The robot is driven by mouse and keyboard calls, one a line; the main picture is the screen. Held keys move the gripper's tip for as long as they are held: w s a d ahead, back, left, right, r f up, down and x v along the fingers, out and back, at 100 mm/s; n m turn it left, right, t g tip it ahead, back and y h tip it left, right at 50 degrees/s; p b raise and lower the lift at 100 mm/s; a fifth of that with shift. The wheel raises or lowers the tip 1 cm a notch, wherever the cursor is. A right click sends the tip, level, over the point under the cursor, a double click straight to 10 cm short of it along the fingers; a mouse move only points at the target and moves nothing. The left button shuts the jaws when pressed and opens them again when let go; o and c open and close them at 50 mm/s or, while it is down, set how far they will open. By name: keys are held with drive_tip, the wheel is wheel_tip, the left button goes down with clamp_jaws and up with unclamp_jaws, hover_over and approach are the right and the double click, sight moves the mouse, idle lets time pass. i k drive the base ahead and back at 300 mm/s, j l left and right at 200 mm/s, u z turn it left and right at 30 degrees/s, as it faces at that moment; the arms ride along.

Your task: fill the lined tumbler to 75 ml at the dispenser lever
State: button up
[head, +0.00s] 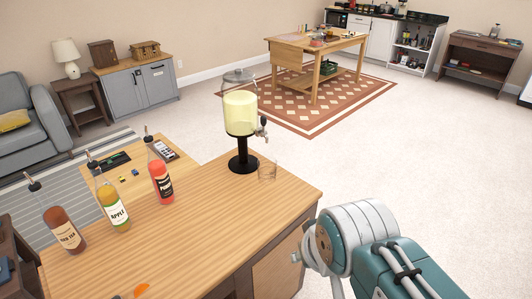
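The drink dispenser (240,112) stands on the wooden counter (205,215), with pale yellow liquid in its clear tank and a black stem and round base. Its metal tap and lever (262,128) stick out on the right side of the tank. A small clear glass tumbler (267,170) stands upright on the counter, just right of the black base and roughly below the tap. Its lines are too small to make out, and I cannot tell whether it holds liquid. My arm shows at the lower right, apart from the tumbler and dispenser. My gripper is not in view.
Bottles of red (160,178), yellow-green (112,203) and brown (65,230) drink stand on the left of the counter. The counter's right edge lies close to the tumbler. Its middle front is mostly clear. A wooden table (330,45) on a patterned rug stands farther back.

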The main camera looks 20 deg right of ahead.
sight(264, 119)
drive_tip(key=i+l+u, duration=0.2)
drive_tip(key=l, duration=0.15)
drive_tip(key=i+l+u, duration=0.2)
drive_tip(key=l, duration=0.15)
drive_tip(key=i+l+u, duration=0.2)
drive_tip(key=l, duration=0.2)
drive_tip(key=l+u, duration=0.2)
drive_tip(key=l, duration=0.2)
drive_tip(key=i+l+u, duration=0.2)
drive_tip(key=l, duration=0.2)
drive_tip(key=k, duration=0.1)
